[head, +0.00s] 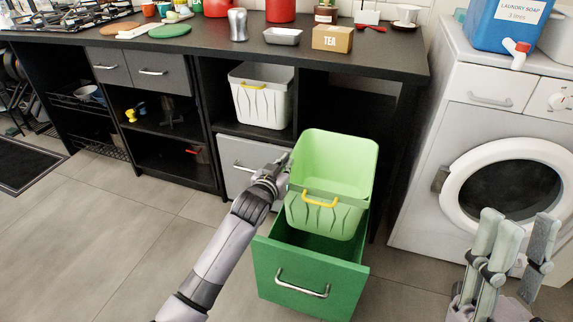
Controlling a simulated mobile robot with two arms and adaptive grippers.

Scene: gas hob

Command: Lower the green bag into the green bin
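No soft bag shows. A light green, open-topped tub (333,158) with a yellow handle is at centre, tilted so its empty inside shows. Below it a darker green pulled-out drawer bin (318,272) with a metal handle stands open. The tub's lower end is over or just inside the back of the drawer opening; I cannot tell if it touches. My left gripper (284,166) is at the tub's left edge and appears shut on it; its fingertips are partly hidden. My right gripper (516,240) is open and empty at lower right, before the washing machine.
A black counter (215,45) runs behind, with a tea box (332,38) and kitchenware on top. A white tub (262,95) with a yellow handle sits on its shelf. The washing machine (490,130) stands at right.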

